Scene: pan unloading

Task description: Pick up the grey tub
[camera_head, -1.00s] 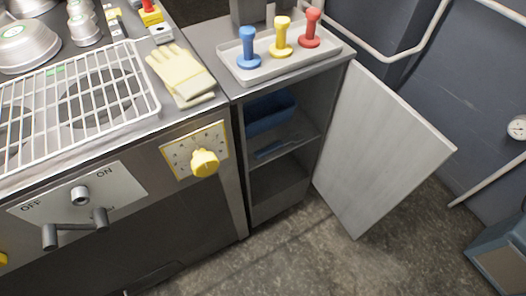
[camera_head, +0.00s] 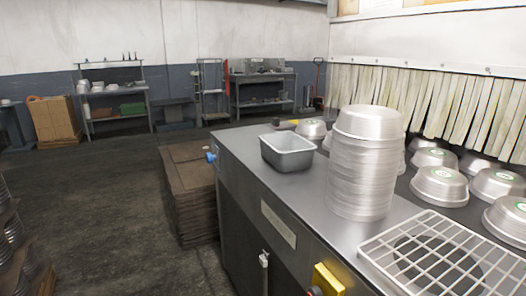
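The grey tub (camera_head: 287,160) is a small open rectangular container. It stands upright on the metal counter (camera_head: 240,143), near its left edge and to the left of a tall stack of metal pans. Its inside looks empty from here. Neither of my grippers shows in the head view.
The tall stack of metal pans (camera_head: 362,165) stands close to the right of the tub. Several upturned pans (camera_head: 438,187) and a white wire rack (camera_head: 446,262) lie farther right. Stacked brown sheets (camera_head: 192,195) stand beyond the counter's left side. The floor (camera_head: 110,225) at left is open.

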